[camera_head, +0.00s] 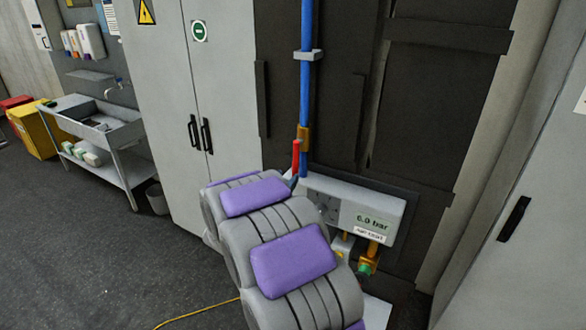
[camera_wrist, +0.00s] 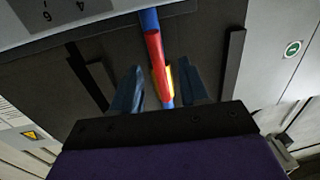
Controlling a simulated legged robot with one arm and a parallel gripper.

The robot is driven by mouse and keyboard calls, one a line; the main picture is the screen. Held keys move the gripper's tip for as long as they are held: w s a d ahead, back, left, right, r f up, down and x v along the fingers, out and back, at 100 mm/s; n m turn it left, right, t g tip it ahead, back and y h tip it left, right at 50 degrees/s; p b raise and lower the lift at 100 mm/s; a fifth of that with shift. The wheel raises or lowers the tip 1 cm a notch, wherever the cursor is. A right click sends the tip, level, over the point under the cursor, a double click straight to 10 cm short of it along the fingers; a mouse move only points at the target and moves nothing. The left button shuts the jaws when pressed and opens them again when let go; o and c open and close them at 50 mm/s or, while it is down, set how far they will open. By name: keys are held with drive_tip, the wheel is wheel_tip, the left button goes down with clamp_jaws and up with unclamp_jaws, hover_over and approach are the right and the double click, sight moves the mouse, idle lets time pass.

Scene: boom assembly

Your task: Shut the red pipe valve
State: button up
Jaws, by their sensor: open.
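The red valve handle (camera_head: 296,156) stands upright, along a vertical blue pipe (camera_head: 306,80), beside the brass valve body (camera_head: 304,138). In the wrist view, the red handle (camera_wrist: 154,48) lies between the two spread fingers of my gripper (camera_wrist: 160,68), with the blue pipe (camera_wrist: 149,19) and a bit of the yellow brass body (camera_wrist: 169,78) behind it. The fingers are apart, with a gap to the handle on both sides. In the head view my arm hides most of the gripper; only a dark bluish finger shows just below the handle.
A grey panel (camera_head: 387,206) with a bar display sits low behind my arm, with brass and green fittings (camera_head: 365,266) under it. Grey cabinets (camera_head: 165,70) stand left, and a sink bench (camera_head: 100,125) farther left. Dark panels back the pipe.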

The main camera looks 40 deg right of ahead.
sight(294, 169)
drive_tip(key=x, duration=0.7)
drive_tip(key=shift+s+d+f, duration=0.1)
drive_tip(key=shift+s+d, duration=0.1)
drive_tip(key=shift+d, duration=0.15)
drive_tip(key=shift+a, duration=0.6)
drive_tip(key=shift+c, duration=0.6)
drive_tip(key=shift+s, duration=0.1)
clamp_jaws()
